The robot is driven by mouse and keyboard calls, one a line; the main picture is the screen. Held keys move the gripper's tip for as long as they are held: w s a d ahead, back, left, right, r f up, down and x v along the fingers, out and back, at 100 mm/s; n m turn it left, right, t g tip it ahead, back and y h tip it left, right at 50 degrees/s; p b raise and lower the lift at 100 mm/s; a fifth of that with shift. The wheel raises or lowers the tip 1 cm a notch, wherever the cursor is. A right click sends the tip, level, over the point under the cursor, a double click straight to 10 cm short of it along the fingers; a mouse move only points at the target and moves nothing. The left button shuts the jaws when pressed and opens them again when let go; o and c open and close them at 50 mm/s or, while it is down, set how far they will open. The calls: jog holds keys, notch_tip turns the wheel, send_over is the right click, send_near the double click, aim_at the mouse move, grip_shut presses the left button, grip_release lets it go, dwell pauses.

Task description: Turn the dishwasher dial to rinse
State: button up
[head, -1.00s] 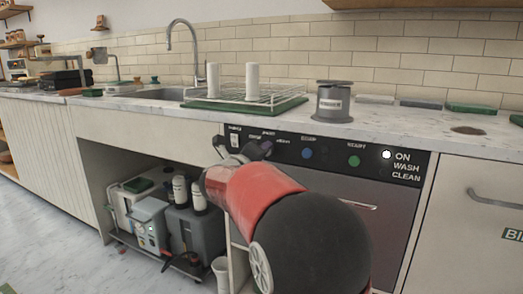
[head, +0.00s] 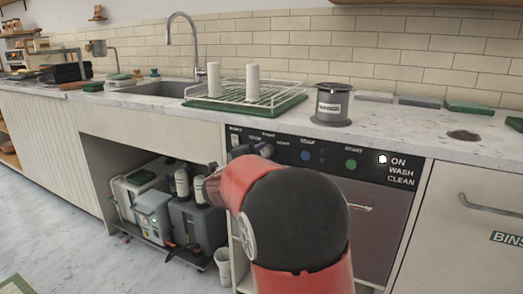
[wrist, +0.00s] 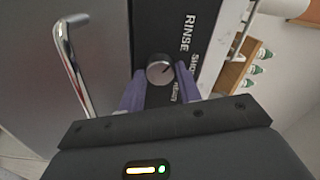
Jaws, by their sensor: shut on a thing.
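The dishwasher (head: 392,215) has a dark control panel (head: 325,157) under the counter. In the wrist view the dial (wrist: 160,68) is a small round metal knob. A dark pointer line on it appears to aim toward the middle printed label rather than squarely at the RINSE label (wrist: 188,33); its exact setting is hard to read. My gripper (wrist: 161,78) has its purple fingers on both sides of the dial and is shut on it.
A dishwasher handle (wrist: 72,60) stands close beside the dial. Blue (head: 305,155) and green (head: 351,164) buttons sit right of it, with a lit ON light (head: 382,159). A grey canister (head: 332,105) and dish rack (head: 245,97) stand on the counter above.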

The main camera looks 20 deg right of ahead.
jog(key=shift+n+p, duration=0.4)
jog(key=shift+n, duration=0.4)
jog(key=shift+f, duration=0.1)
jog(key=o, duration=1)
jog(key=v, duration=0.7)
jog(key=shift+s+a+b, duration=0.25)
jog(key=shift+a+b, duration=0.1)
jog(key=shift+b, duration=0.05)
